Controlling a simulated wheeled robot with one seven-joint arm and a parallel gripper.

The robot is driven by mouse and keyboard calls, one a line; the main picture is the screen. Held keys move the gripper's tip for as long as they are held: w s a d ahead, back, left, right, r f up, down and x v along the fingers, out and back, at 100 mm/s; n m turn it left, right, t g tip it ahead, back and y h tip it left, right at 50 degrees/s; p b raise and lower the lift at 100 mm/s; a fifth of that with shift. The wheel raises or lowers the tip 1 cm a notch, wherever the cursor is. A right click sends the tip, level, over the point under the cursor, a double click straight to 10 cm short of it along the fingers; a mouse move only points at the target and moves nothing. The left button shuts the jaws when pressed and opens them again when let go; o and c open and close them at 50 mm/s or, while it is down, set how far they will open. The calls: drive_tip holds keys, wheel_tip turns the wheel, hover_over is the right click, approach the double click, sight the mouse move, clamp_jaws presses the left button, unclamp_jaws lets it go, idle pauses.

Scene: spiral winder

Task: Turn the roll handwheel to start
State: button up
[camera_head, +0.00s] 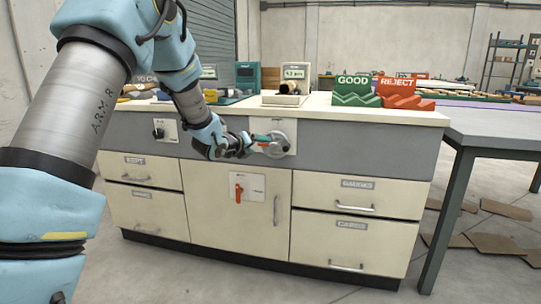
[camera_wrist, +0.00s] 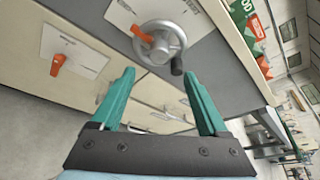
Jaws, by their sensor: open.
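The handwheel (camera_head: 281,146) is a grey metal wheel on a pale plate on the front of the workbench.
A red lever (camera_head: 238,193) is on the cabinet door below, and a black knob (camera_head: 158,132) is on the panel to the left. Green GOOD (camera_head: 355,90) and red REJECT (camera_head: 402,92) racks stand on the top. A grey table (camera_head: 490,125) adjoins at right.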

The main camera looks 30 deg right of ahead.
sight(272, 146)
drive_tip(key=x, duration=1)
drive_tip(key=shift+f, duration=0.1)
clamp_jaws()
idle(0.3)
